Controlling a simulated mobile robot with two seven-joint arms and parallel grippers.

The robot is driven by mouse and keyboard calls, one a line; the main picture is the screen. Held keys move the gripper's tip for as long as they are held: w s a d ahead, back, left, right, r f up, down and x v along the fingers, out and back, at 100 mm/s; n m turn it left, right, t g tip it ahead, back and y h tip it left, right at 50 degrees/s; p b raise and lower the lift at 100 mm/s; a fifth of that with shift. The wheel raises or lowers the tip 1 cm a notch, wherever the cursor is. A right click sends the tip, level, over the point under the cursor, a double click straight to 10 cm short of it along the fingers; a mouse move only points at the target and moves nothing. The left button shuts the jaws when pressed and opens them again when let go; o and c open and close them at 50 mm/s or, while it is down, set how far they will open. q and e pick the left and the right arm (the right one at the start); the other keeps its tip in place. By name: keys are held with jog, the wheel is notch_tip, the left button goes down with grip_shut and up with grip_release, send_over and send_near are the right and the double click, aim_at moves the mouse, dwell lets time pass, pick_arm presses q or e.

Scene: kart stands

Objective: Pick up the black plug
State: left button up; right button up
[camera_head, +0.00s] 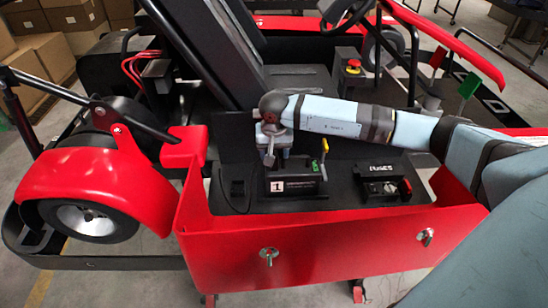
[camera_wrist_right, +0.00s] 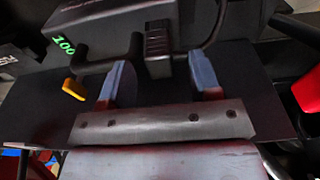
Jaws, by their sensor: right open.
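My right gripper (camera_head: 275,157) points down over the black box with the white "1" label (camera_head: 292,186). In the right wrist view its two blue-grey fingers (camera_wrist_right: 158,76) are apart, with nothing held between them. A black ribbed block that looks like the black plug (camera_wrist_right: 158,39) sits against the grey box with a green "100" display (camera_wrist_right: 110,28), just beyond the gap between the fingers. A dark cable runs near it to the right. I cannot make out the plug in the head view. My left gripper is not in view.
A yellow-tipped lever (camera_wrist_right: 74,90) is close to the left finger. A second black device (camera_head: 384,184) lies to the right on the black tray, inside the red bodywork (camera_head: 330,243). A red emergency button (camera_head: 353,65) stands behind the arm.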

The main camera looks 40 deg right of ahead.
jog(key=c, duration=1)
jog(key=shift+r, duration=0.1)
